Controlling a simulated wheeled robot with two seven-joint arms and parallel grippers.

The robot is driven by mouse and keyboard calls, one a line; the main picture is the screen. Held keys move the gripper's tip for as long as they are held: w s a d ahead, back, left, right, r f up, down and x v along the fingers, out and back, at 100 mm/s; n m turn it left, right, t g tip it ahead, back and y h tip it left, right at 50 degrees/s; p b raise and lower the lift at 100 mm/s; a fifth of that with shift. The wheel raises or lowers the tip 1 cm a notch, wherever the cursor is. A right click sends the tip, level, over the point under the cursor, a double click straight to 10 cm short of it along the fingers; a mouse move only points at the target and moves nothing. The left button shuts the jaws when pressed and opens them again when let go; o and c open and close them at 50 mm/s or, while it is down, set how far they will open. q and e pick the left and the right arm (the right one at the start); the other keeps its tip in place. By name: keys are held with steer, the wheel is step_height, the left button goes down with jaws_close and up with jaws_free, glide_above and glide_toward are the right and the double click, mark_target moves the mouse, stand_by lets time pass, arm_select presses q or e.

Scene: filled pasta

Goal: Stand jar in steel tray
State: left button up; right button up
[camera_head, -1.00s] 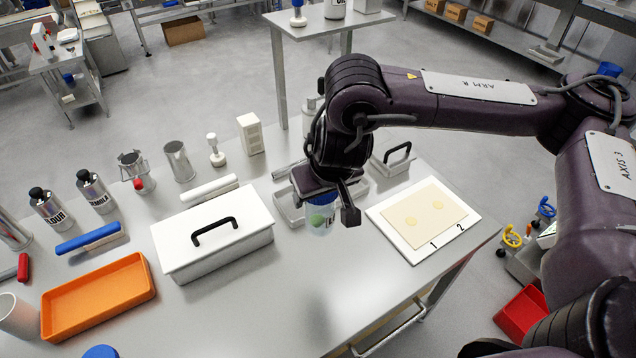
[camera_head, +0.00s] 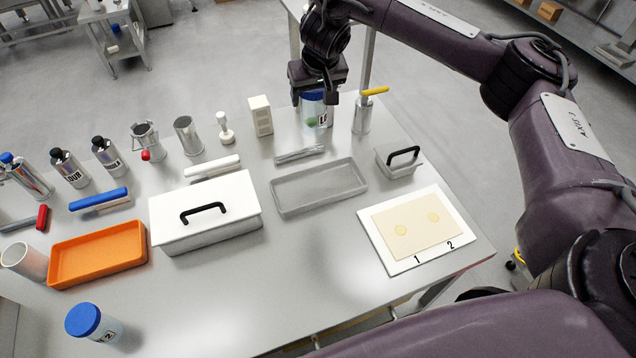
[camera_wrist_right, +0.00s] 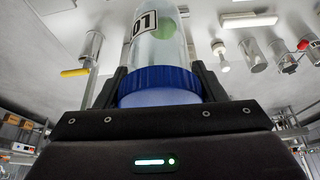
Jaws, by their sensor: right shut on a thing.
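A clear jar (camera_head: 323,117) with a blue lid, a black-framed label and something green inside is at the far side of the table. My right gripper (camera_head: 315,93) is shut on it from above. In the right wrist view the fingers grip the jar (camera_wrist_right: 158,45) at its blue lid (camera_wrist_right: 158,84). I cannot tell whether the jar's base touches the table. The steel tray (camera_head: 279,205) is shallow, grey and empty, nearer me than the jar. My left gripper is not in view.
A metal cylinder with a yellow handle (camera_head: 362,117) stands right of the jar; a white block (camera_head: 261,117) stands left. Metal utensils (camera_head: 300,154) lie between jar and tray. A white lidded box (camera_head: 205,225) is left of the tray. Another blue-lidded jar (camera_head: 108,331) stands front left.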

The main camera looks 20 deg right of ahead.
steer(key=d+f+m+p, duration=0.1)
steer(key=d+f+p, duration=0.1)
steer(key=d+f, duration=0.3)
step_height(320, 180, down, 20)
steer(key=d+b, duration=0.2)
steer(key=b, duration=1)
steer(key=shift+d+h, duration=0.2)
steer(key=shift+h, duration=0.1)
steer(key=shift+s+f+b, duration=0.1)
steer(key=shift+f+b, duration=0.1)
steer(key=shift+b, duration=0.1)
steer(key=o, duration=1.1)
steer(key=shift+f, duration=0.1)
steer(key=shift+c, duration=0.2)
